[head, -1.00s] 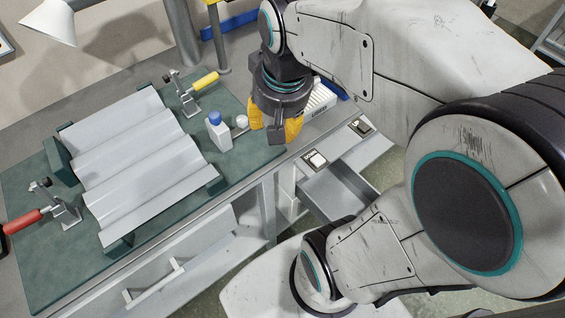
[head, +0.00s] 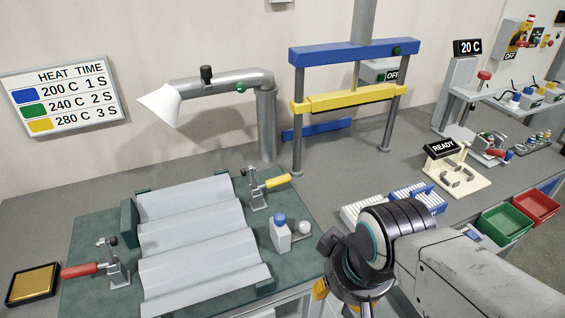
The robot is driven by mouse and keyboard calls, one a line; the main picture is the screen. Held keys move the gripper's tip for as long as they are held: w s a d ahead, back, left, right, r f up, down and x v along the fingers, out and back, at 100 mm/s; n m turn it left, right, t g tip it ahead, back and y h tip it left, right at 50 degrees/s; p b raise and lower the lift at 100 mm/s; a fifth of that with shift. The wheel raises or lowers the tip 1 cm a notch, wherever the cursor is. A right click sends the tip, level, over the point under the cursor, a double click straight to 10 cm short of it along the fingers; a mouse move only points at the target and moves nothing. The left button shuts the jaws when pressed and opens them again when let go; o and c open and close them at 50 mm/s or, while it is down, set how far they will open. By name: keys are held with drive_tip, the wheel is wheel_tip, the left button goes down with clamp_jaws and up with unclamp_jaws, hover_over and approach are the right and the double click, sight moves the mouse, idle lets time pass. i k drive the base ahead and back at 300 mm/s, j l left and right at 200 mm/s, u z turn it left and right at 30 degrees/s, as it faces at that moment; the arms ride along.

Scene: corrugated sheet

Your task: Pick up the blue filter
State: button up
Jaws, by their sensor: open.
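I cannot tell for sure which thing is the blue filter. Small blue-topped pieces stand on a shelf (head: 516,97) at the far right, and a dark rack (head: 532,144) below it holds several small coloured pieces, too small to make out. My gripper (head: 340,298) is at the bottom edge, right of the green mat, with its yellow fingers partly hidden by my wrist and cut off by the frame. It is open, with nothing seen in it, far from the small blue pieces.
A corrugated sheet (head: 190,225) lies on the green mat (head: 90,245) between toggle clamps. A blue-capped bottle (head: 279,235) stands near my gripper. A yellow and blue press (head: 345,55), a cream "READY" stand (head: 462,178), a green bin (head: 503,224) and a red bin (head: 537,205) stand further back or right.

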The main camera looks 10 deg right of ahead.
sight(421, 191)
drive_tip(key=z, duration=1.3)
